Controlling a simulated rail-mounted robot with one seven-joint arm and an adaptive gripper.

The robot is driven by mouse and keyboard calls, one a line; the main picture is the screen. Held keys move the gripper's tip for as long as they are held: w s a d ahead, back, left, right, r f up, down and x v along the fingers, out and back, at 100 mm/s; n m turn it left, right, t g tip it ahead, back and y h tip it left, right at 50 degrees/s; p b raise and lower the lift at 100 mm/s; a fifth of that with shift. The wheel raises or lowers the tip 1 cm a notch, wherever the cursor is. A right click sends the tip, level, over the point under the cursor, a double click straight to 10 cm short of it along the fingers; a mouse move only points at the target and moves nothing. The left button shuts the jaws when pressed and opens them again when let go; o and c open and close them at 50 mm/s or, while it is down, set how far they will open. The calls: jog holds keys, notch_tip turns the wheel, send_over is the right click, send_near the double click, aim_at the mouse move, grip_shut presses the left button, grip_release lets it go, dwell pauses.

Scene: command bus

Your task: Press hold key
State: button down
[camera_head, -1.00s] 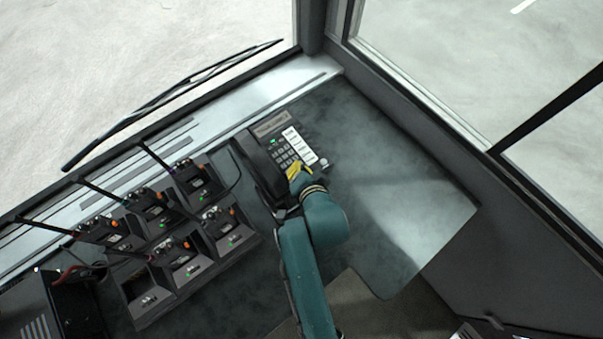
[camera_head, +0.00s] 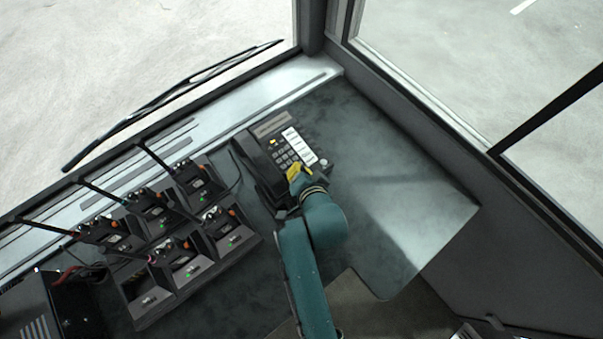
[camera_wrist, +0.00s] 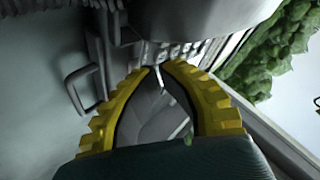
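A dark desk phone (camera_head: 262,150) sits on the counter, its handset on the left side. It has a number keypad (camera_head: 286,156) and a column of white labelled keys (camera_head: 299,145). A small light (camera_head: 273,142) on it glows yellow. I cannot make out which key is the hold key. My gripper (camera_head: 294,169) has yellow fingers at the lower end of the keypad and covers the keys there. I cannot tell whether it touches a key. In the wrist view the fingertips (camera_wrist: 158,68) nearly meet, with nothing held; the phone's keys are not recognisable there.
A rack (camera_head: 150,300) with several handheld radios (camera_head: 190,180) and upright antennas stands left of the phone. A dark box (camera_head: 75,305) with cables is at the far left. The counter (camera_head: 400,190) right of the phone is clear, bounded by the window wall.

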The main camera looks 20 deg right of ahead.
jog(key=shift+s+r+p, duration=0.1)
jog(key=shift+r+p, duration=0.45)
jog(key=shift+r, duration=0.05)
jog(key=r+p, duration=0.5)
jog(key=shift+s+d+r, duration=0.1)
jog(key=shift+s, duration=0.2)
dwell(0.5)
